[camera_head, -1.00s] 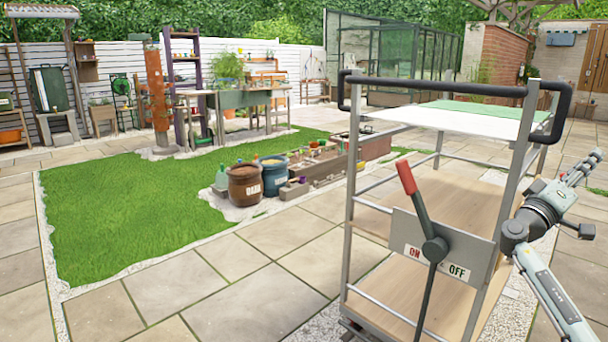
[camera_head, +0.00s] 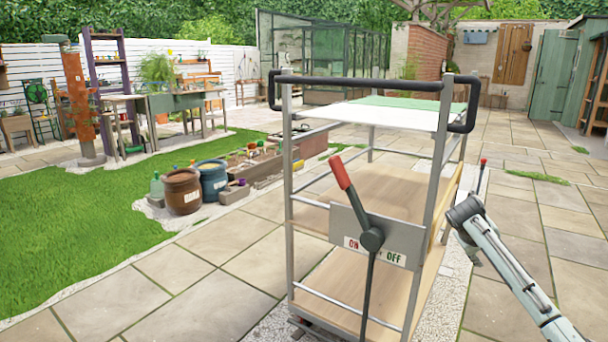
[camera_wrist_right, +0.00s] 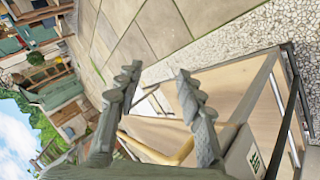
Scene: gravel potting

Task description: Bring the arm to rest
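My right arm (camera_head: 505,265) comes in from the lower right, its bent joint beside the right post of a metal trolley (camera_head: 437,180). The right gripper cannot be made out in the head view. In the right wrist view the right gripper (camera_wrist_right: 157,72) has its two ridged grey fingers apart, with nothing held between them. The trolley's shelf and frame show beyond and beside the fingers. My left gripper is in neither current view.
The trolley carries a red-handled lever (camera_head: 341,173), tilted left, on an ON/OFF plate (camera_head: 397,250). A thin red-tipped rod (camera_head: 482,165) stands behind the arm.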

